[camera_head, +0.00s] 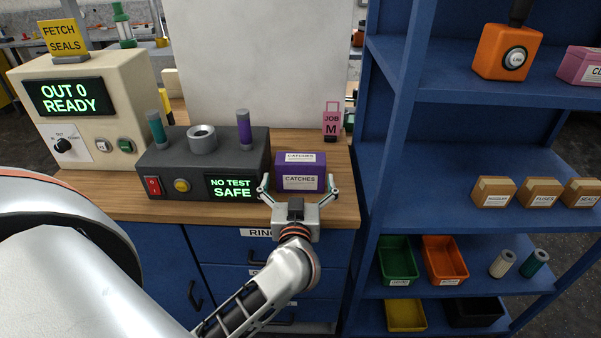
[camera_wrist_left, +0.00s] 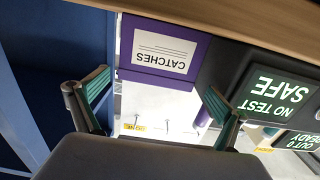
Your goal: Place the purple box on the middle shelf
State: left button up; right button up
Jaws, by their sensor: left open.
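The purple box (camera_head: 300,158), labelled CATCHES, sits on the wooden workbench near its front right edge. My left gripper (camera_head: 299,188) is open in front of it, with one finger towards each side of the box. In the left wrist view the box (camera_wrist_left: 187,31) appears upside down, beyond and between the spread fingers (camera_wrist_left: 155,90); I see no finger touching it. The blue shelf unit stands to the right. Its middle shelf (camera_head: 430,205) carries several small brown cartons at its right; its left part is bare. My right gripper is out of view.
A dark test unit (camera_head: 225,155) reading SAFE stands just left of the box. A pink JOB tag (camera_head: 332,123) stands behind it. The shelf unit's blue upright (camera_head: 398,120) stands between bench and shelves. An orange box (camera_head: 495,66) is above; green (camera_head: 397,268) and orange bins (camera_head: 445,270) are below.

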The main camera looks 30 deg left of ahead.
aim_at(300, 172)
pick_arm(q)
jog(key=x, duration=0.6)
jog(key=shift+w+d+f+b, duration=0.1)
jog(key=shift+w+f+b, duration=0.2)
jog(key=shift+b, duration=0.1)
jog(key=c, duration=1.3)
jog(key=shift+r, duration=0.15)
jog(key=shift+c, duration=0.7)
